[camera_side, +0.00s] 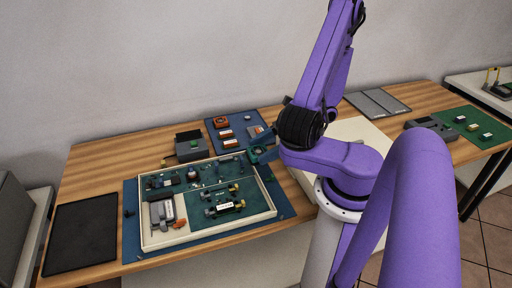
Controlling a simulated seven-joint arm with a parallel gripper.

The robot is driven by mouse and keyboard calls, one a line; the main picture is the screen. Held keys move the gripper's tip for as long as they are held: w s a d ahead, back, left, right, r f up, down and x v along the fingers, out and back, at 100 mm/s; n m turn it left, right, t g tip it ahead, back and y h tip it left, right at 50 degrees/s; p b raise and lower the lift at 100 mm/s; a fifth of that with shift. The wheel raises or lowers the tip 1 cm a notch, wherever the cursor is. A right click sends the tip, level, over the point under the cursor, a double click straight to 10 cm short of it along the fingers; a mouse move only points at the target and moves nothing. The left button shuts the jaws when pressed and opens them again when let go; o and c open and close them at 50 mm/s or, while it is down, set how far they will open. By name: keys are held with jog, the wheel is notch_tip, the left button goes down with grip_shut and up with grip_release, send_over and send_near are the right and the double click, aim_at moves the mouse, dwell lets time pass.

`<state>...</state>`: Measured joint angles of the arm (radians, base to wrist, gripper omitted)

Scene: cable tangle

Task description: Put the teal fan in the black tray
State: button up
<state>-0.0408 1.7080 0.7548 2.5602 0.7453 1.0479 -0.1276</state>
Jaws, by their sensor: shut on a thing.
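The teal fan (256,155) is a small square frame with a round opening. It is held up beside the back right corner of the wooden-rimmed box. My gripper (262,146) is shut on it, and the fingers partly hide it. The black tray (80,238) lies flat and empty at the left front of the table, well to the left of my gripper.
The shallow wooden-rimmed box (206,237) holds several small parts and cables on a green floor, between my gripper and the black tray. It sits on a blue mat (131,225). A grey device (192,150) stands behind it. A second blue mat (238,118) carries several parts.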

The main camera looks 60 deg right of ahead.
jog(key=shift+s+a+r, duration=0.15)
jog(key=shift+s+r, duration=0.05)
jog(key=shift+s, duration=0.25)
jog(key=shift+s+a+r, duration=0.1)
jog(key=shift+s+r, duration=0.1)
jog(key=shift+s, duration=0.2)
